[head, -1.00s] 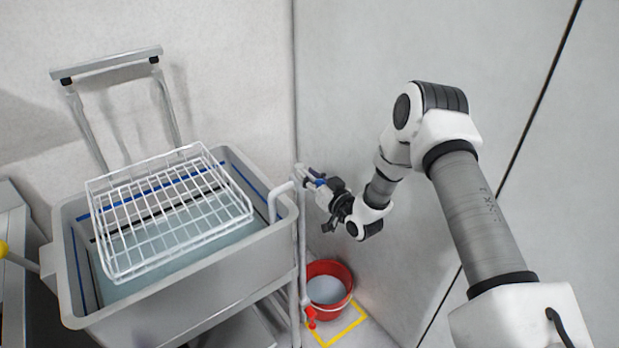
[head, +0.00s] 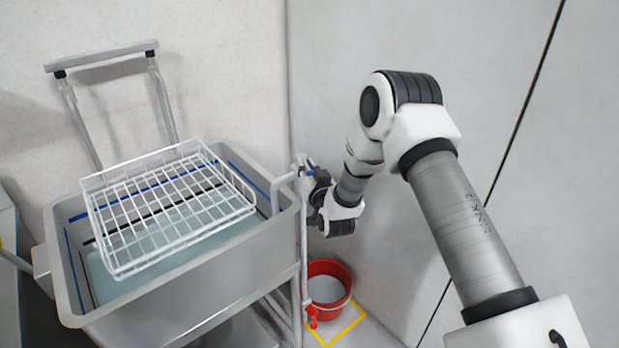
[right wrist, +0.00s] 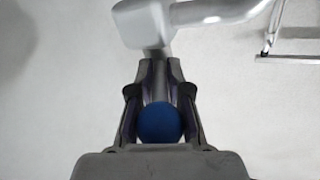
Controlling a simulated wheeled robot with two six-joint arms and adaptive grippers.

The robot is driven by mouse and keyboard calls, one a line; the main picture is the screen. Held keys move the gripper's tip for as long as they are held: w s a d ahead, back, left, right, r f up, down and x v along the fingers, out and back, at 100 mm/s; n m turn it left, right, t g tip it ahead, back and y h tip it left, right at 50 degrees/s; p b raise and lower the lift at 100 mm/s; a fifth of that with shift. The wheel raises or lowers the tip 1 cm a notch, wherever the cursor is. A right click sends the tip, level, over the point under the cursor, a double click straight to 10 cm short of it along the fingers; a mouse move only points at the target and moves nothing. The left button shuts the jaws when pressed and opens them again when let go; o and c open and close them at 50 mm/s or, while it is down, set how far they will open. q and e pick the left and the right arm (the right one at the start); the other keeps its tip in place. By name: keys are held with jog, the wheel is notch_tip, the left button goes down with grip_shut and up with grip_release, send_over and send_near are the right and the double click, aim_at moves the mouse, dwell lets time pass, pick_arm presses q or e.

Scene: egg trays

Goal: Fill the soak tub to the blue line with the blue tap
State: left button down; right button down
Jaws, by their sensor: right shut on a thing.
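The grey soak tub (head: 215,262) stands at the left in the head view. It holds pale water (head: 115,285) whose surface lies below the black line and the higher blue line (head: 145,190) on the inner wall. The blue tap (head: 309,173) sits on the pipe at the tub's right side, mostly hidden by my gripper. My right gripper (head: 314,180) is at it. In the right wrist view the fingers are shut around the tap's round blue knob (right wrist: 160,122), below the pale valve body (right wrist: 145,22). My left gripper is not in view.
A white wire basket (head: 165,205) rests over the tub. A red bucket (head: 328,288) stands on the floor in a yellow outline, beside a red tap (head: 312,316) low on the pipe. Walls close in behind and to the right.

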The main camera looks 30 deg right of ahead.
jog(key=shift+w+a+f+m+g+h+b, duration=0.15)
jog(key=shift+a+m+g+h+b, duration=0.2)
jog(key=shift+m+g+h+b, duration=0.6)
jog(key=shift+w+a+r+m+g+h+b, duration=0.1)
jog(key=shift+w+a+m+g+h+b, duration=0.3)
jog(key=shift+m+h, duration=1.05)
jog(key=shift+s+a+f+m+g+h+b, duration=0.1)
jog(key=shift+a+m+g+h+b, duration=0.4)
jog(key=shift+h, duration=1.2)
jog(key=shift+d+g, duration=0.2)
jog(key=shift+g, duration=0.15)
jog(key=c, duration=1.2)
grip_release()
jog(key=shift+w, duration=0.1)
jog(key=shift+o, duration=0.2)
jog(key=v, duration=1.2)
